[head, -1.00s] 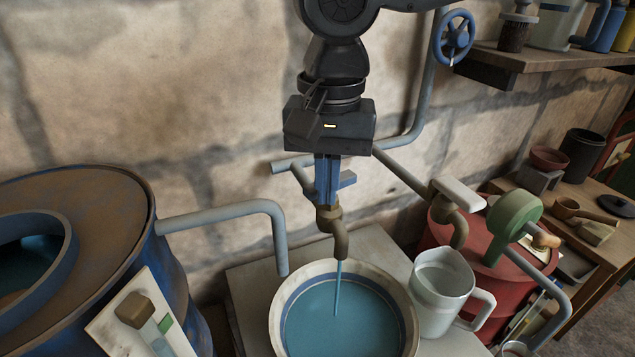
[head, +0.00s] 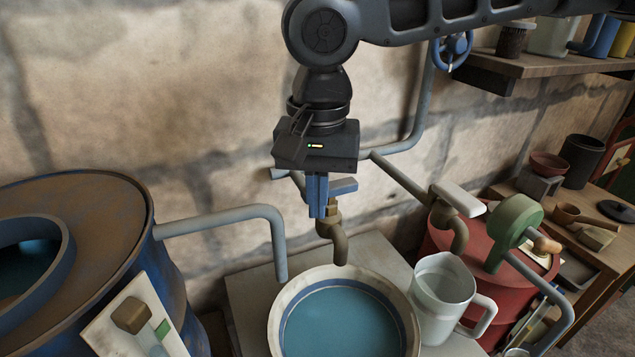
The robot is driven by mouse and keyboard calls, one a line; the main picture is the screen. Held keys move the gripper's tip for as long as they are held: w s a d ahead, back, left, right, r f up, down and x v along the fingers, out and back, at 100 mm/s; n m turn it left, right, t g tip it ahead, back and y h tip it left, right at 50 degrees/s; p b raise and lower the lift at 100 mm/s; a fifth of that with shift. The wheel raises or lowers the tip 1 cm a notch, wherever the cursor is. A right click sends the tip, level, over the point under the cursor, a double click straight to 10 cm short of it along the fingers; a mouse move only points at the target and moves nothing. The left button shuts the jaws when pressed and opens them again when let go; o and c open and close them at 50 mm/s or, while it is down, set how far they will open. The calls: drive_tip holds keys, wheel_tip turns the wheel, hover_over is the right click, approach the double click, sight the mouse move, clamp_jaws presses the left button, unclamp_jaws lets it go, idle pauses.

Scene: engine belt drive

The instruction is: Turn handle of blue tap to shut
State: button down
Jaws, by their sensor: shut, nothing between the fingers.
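The blue tap (head: 330,232) has a brass spout that curves down over the basin. Its blue handle (head: 344,187) points to the right, crosswise to the pipe run. My gripper (head: 317,215) points down at the tap, its blue fingers shut together with nothing between them. The fingers are at the left side of the handle, in front of its inner end; I cannot tell whether they touch it. No water stream shows below the spout. The white basin (head: 284,292) with a blue band stands under it, holding blue water.
A second tap with a white handle (head: 458,199) is to the right, above a pale jug (head: 441,300) and a red drum (head: 478,277). A blue barrel (head: 150,240) with a bent pipe (head: 225,216) stands left. A green-headed tool (head: 514,222) is further right.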

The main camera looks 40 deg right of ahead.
drive_tip(key=shift+w+a, duration=0.1)
drive_tip(key=shift+w, duration=0.15)
wheel_tip(320, 180, up, 7)
drive_tip(key=p, duration=0.7)
drive_tip(key=shift+s, duration=0.25)
idle(0.3)
